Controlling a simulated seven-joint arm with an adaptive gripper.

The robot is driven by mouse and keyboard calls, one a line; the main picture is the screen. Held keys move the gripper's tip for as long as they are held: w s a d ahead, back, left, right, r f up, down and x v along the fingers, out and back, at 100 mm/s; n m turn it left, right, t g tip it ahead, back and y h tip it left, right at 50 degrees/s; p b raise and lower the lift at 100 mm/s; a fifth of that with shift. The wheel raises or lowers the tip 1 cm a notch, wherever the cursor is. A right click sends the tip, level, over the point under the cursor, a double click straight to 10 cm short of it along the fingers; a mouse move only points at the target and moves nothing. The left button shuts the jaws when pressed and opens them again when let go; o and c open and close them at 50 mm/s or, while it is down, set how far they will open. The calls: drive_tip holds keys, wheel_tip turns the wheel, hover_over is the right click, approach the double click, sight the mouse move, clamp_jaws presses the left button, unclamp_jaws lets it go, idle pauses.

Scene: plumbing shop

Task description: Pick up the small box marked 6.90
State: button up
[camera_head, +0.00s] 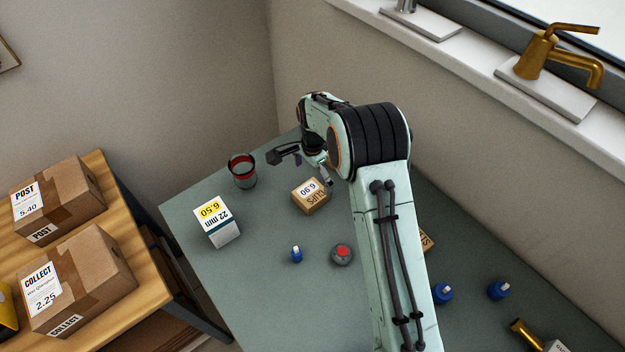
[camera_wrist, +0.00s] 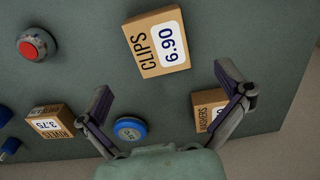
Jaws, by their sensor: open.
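The small brown box marked 6.90 (camera_head: 310,196), labelled CLIPS, sits on the grey-green table. In the wrist view the 6.90 box (camera_wrist: 152,48) lies ahead of the fingers, slightly rotated, with its label facing up. My gripper (camera_head: 299,168) is open and empty, above the table and just beyond the box in the head view. In the wrist view my gripper's fingers (camera_wrist: 163,79) are spread wide, with the box beyond the tips and apart from them.
In the wrist view a WASHERS box (camera_wrist: 207,106) is partly behind the right finger; a 3.75 RIVETS box (camera_wrist: 50,122) and blue disc (camera_wrist: 130,128) lie left.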

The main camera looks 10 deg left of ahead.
sight(311, 192)
drive_tip(key=f, duration=0.7)
drive_tip(key=shift+s+a, duration=0.15)
drive_tip(key=shift+a, duration=0.05)
drive_tip(key=c, duration=1.3)
